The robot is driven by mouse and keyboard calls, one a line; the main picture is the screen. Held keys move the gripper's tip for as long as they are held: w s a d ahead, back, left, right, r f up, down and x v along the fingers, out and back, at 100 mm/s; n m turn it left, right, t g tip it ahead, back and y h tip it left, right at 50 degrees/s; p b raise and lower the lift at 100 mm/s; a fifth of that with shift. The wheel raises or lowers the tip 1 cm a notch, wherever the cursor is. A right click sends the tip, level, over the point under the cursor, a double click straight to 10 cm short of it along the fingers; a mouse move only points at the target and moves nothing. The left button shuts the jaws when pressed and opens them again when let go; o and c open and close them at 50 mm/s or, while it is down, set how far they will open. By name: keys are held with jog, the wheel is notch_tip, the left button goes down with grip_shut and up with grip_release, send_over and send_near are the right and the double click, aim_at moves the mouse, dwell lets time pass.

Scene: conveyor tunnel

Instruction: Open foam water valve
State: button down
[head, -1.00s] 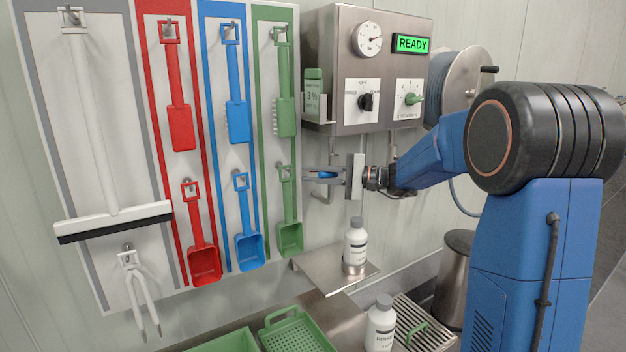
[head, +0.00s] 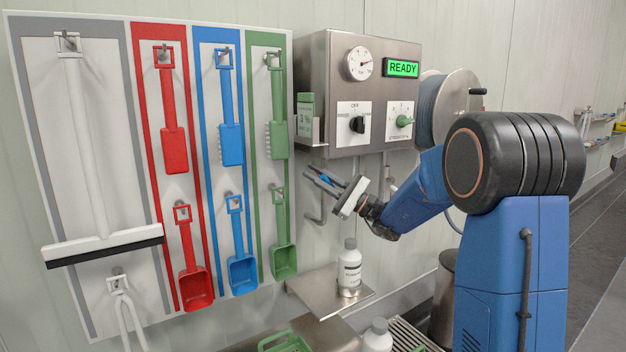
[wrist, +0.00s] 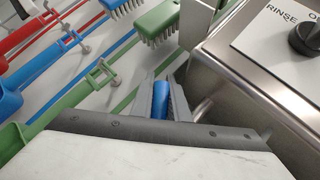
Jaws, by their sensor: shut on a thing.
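The blue handle (head: 326,181), which looks like the foam water valve's lever, sits below the steel control box, near a bent pipe (head: 320,206). My gripper (head: 313,175) is shut on it, with the fingers tilted up to the left in the head view. In the wrist view the blue handle (wrist: 160,100) lies between the two grey fingers of my gripper (wrist: 164,84). The valve body and its joint with the pipe are hidden or too small to make out.
The steel control box (head: 340,80) with two knobs and a green READY display hangs just above my gripper. A tool board (head: 215,170) with hanging brushes and scoops is at left. A white bottle (head: 349,265) stands on a small shelf (head: 315,292) below.

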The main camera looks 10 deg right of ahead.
jog(key=shift+d+m+t, duration=0.15)
jog(key=shift+m+t, duration=0.15)
jog(key=c, duration=1.7)
grip_release()
jog(key=shift+d, duration=0.1)
jog(key=v, duration=1.7)
jog(key=shift+s+d, duration=0.1)
jog(key=shift+s, duration=0.05)
